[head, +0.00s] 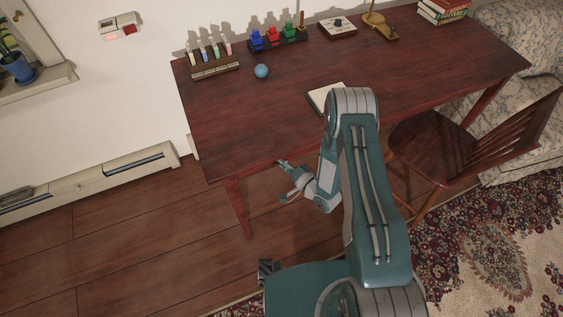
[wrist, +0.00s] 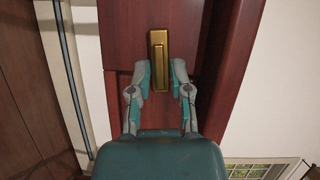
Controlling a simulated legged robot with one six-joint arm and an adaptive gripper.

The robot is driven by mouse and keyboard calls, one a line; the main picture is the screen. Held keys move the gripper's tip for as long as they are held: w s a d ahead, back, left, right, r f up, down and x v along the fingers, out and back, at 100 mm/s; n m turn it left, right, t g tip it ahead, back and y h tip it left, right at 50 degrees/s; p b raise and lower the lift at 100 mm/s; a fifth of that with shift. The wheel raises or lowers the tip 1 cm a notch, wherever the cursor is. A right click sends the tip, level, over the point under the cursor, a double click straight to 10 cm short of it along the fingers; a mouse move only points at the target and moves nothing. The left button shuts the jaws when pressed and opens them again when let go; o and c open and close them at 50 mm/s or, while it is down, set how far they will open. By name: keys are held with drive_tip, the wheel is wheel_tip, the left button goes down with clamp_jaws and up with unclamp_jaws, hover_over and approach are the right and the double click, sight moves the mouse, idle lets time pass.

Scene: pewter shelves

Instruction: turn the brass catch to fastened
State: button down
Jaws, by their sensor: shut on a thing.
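The brass catch (wrist: 159,48) shows in the wrist view, fixed on dark red wood. Its long side runs up and down in the picture, and its lower part reaches across a seam in the wood. My gripper (wrist: 160,78) has one finger on each side of the catch's lower part and is shut on it. In the head view my gripper (head: 285,180) is beside the near edge of the dark red table (head: 230,120). The catch cannot be made out in that view.
On the table are a rack of pale rods (head: 215,68), a blue ball (head: 261,71), coloured toy blocks (head: 257,42) and a notepad (head: 318,100). A wooden chair (head: 415,145) stands right of my arm. Bare floor (head: 130,235) lies to the left.

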drive_tip(key=shift+d+f+m, duration=0.1)
drive_tip(key=shift+f+m, duration=0.15)
drive_tip(key=shift+m, duration=0.25)
drive_tip(key=shift+t, duration=0.3)
drive_tip(key=c, duration=0.8)
unclamp_jaws()
drive_tip(key=shift+w, duration=0.1)
drive_tip(key=shift+o, duration=0.2)
drive_tip(key=v, duration=1.2)
drive_tip(key=shift+d, duration=0.15)
